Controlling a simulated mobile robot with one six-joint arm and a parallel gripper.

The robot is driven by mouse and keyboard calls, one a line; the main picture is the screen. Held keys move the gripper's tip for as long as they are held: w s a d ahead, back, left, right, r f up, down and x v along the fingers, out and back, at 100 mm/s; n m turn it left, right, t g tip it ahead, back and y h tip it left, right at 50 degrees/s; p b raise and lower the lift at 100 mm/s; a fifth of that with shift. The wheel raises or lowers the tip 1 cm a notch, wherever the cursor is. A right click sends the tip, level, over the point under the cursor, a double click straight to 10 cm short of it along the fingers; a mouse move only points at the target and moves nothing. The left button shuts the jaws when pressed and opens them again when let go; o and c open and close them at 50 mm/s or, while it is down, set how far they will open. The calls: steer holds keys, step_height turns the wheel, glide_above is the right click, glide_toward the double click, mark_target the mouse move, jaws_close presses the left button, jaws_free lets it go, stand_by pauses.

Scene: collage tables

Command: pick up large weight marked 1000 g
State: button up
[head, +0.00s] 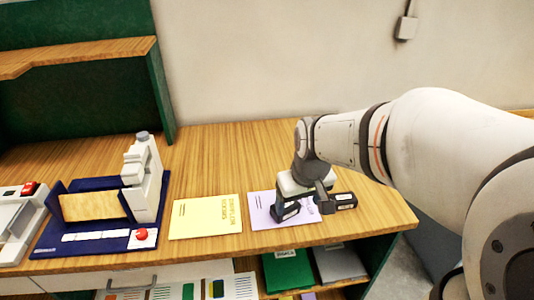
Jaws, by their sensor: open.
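My gripper (315,208) is open and reaches down over a pale purple sheet (262,204) on the wooden table (215,150). Its two dark fingertips are spread apart, low near the sheet; I cannot tell whether they touch it. I make out no weight marked 1000 g in the head view. The gripper and my arm hide part of the sheet and the table's right side.
A yellow printed sheet (207,217) lies left of the purple one. Further left is a blue-based device (105,208) with a red button. Below the tabletop are a partly visible drawer (120,282), a green item (285,270) and a grey item (340,264).

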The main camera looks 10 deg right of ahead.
mark_target(288, 207)
steer(key=o, duration=0.5)
steer(key=w+f+n, duration=0.1)
steer(key=w+f, duration=0.1)
steer(key=w, duration=0.1)
steer(key=w+f+p, duration=0.1)
steer(key=w+f, duration=0.1)
steer(key=w, duration=0.2)
steer(key=w+f+n+p, duration=0.1)
steer(key=w+f, duration=0.2)
steer(key=w, duration=0.1)
steer(key=shift+w+d+f+n+g, duration=0.1)
steer(key=shift+w+d+n+g, duration=0.05)
steer(key=shift+d+n+g, duration=0.2)
steer(key=shift+w+a+f+p, duration=0.15)
steer(key=shift+f+p, duration=0.25)
steer(key=shift+f, duration=0.95)
steer(key=shift+w+a+f+p, duration=0.15)
steer(key=shift+f+p, duration=0.25)
steer(key=shift+f, duration=0.9)
steer(key=shift+w+a+f+p, duration=0.15)
steer(key=shift+f+p, duration=0.25)
steer(key=shift+f, duration=0.95)
